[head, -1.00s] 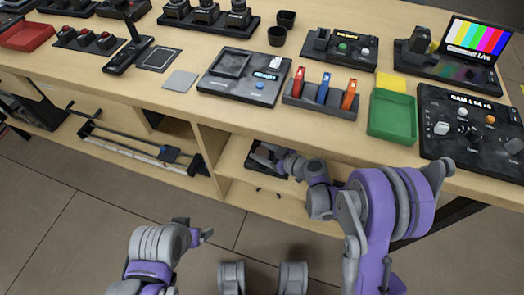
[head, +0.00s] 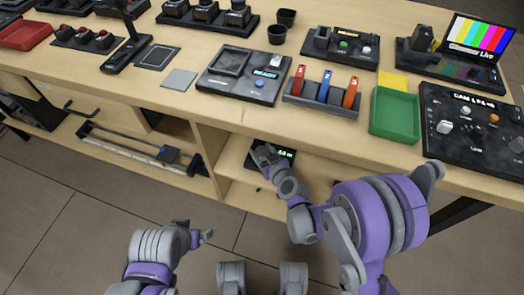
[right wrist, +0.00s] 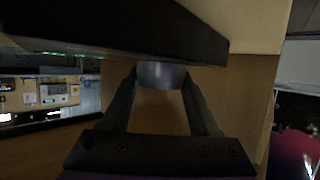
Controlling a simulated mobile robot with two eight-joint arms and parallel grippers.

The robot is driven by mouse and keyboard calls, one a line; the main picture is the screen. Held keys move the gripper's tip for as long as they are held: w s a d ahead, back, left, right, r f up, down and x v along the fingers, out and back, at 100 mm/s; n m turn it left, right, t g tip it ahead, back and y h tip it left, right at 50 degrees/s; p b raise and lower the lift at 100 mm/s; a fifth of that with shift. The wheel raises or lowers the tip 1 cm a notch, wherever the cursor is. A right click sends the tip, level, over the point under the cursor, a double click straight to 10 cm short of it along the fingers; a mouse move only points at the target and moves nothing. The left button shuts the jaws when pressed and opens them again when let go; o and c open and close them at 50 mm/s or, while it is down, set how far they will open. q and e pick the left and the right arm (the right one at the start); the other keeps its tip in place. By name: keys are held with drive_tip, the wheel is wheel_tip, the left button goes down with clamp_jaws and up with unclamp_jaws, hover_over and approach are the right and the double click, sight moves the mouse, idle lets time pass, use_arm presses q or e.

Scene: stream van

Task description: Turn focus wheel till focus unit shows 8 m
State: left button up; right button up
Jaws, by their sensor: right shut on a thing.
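The focus unit (head: 286,152) is a dark box with small green digits, in the shelf bay under the desk top; the digits are too small to read surely. In the right wrist view its dark body (right wrist: 130,35) spans the top. The focus wheel (right wrist: 161,75) is a grey cylinder at the unit's edge. My right gripper (right wrist: 160,92) is shut on the wheel, one finger each side. In the head view the right gripper (head: 262,156) covers the unit's left part. My left gripper (head: 207,237) is in front of the desk, apart from everything; its jaws are unclear.
The desk top (head: 190,105) overhangs the shelf. A wooden divider (head: 208,155) stands left of the bay. A slider rail (head: 130,143) lies in the left bay. Consoles, a green tray (head: 394,114) and a sticks holder (head: 320,102) stand on top. The floor before the desk is clear.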

drive_tip(key=shift+m+h, duration=0.4)
drive_tip(key=shift+h, duration=0.1)
idle(0.3)
drive_tip(key=o, duration=1.4)
drive_tip(key=shift+c, duration=0.2)
drive_tip(key=shift+s, duration=0.1)
drive_tip(key=p+v, duration=0.1)
drive_tip(key=v, duration=0.9)
drive_tip(key=shift+s+d+p, duration=0.1)
drive_tip(key=shift+s+p, duration=0.2)
drive_tip(key=shift+s, duration=0.05)
